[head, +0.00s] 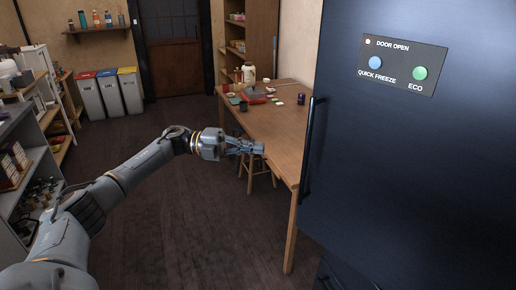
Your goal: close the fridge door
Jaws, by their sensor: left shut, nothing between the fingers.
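The dark blue fridge door (420,160) fills the right side of the head view, with a long black vertical handle (308,150) along its left edge. A panel (403,64) on it reads DOOR OPEN, QUICK FREEZE and ECO, with a small light, a blue button and a green button. How far the door stands from the fridge body cannot be told here. My left gripper (259,148) is shut and empty, in front of the wooden table's near edge and left of the handle, apart from the door. My right gripper is not in view.
A wooden table (272,125) with several small items and a stool (258,168) under it stand left of the door. Grey shelves (28,130) line the left side. Several bins (108,93) stand at the back. The dark floor (190,225) between is open.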

